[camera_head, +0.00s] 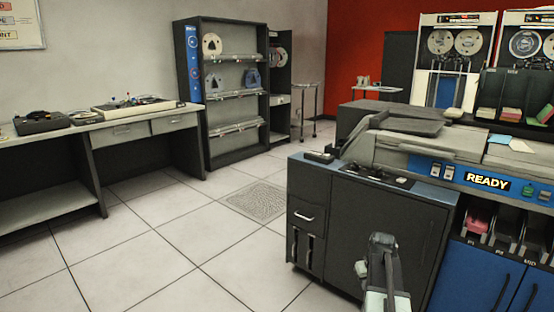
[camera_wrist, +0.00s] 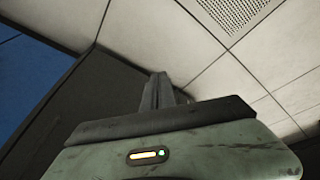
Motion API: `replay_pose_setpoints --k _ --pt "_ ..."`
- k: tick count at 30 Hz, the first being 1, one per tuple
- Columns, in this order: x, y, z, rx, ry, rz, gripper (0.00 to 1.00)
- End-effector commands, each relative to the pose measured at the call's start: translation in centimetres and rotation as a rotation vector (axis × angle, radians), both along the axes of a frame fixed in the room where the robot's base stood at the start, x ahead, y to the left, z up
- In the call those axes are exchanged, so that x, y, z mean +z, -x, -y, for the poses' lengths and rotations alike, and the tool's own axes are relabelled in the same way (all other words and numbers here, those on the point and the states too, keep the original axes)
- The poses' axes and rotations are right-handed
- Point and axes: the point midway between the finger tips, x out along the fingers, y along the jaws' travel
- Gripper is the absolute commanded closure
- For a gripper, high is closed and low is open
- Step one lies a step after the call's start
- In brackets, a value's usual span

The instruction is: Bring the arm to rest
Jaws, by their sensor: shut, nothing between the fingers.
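My arm shows at the bottom of the head view, in front of the dark cabinet (camera_head: 350,225) of the card machine. My gripper (camera_wrist: 158,85) shows in the wrist view as two dark fingers close together, shut and empty. Beyond the fingers lie pale floor tiles and the dark side of a cabinet (camera_wrist: 95,95). No object is held. In the head view the fingertips are hard to make out against the cabinet.
The card machine (camera_head: 440,155) with a READY sign stands at the right. A desk (camera_head: 140,130) is along the left wall and a dark shelf unit (camera_head: 190,110) at the back. Tiled floor (camera_head: 150,260) is clear at left and centre, with a floor grate (camera_head: 257,201).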

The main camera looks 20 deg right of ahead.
Motion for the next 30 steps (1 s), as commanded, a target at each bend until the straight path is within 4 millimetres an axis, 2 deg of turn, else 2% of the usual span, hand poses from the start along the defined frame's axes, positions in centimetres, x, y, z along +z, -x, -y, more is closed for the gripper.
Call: replay_pose_setpoints --k 1,2,3,5,6,9,12,18,20,21,26,30 --pt "-0.1 -1.1 -4.9 0.034 -0.019 -0.018 1.00" --pt "-0.2 -1.6 -7.5 0.048 -0.032 -0.031 1.00" --pt "-0.3 -2.1 -11.0 0.067 -0.046 -0.049 1.00" --pt "-0.5 -2.5 -16.1 0.094 -0.065 -0.078 1.00" --pt "-0.5 -2.5 -19.2 0.111 -0.074 -0.097 1.00" --pt "-0.7 -2.0 -26.0 0.146 -0.090 -0.143 1.00" --pt "-0.8 -1.0 -31.6 0.175 -0.098 -0.183 1.00" --pt "-0.8 2.1 -40.7 0.227 -0.096 -0.256 1.00" --pt "-0.3 3.1 -43.0 0.237 -0.092 -0.275 1.00" --pt "2.0 2.7 -42.4 0.229 -0.094 -0.271 1.00" --pt "6.6 2.6 -42.2 0.229 -0.095 -0.270 1.00" --pt "11.6 2.5 -42.2 0.229 -0.094 -0.269 1.00"
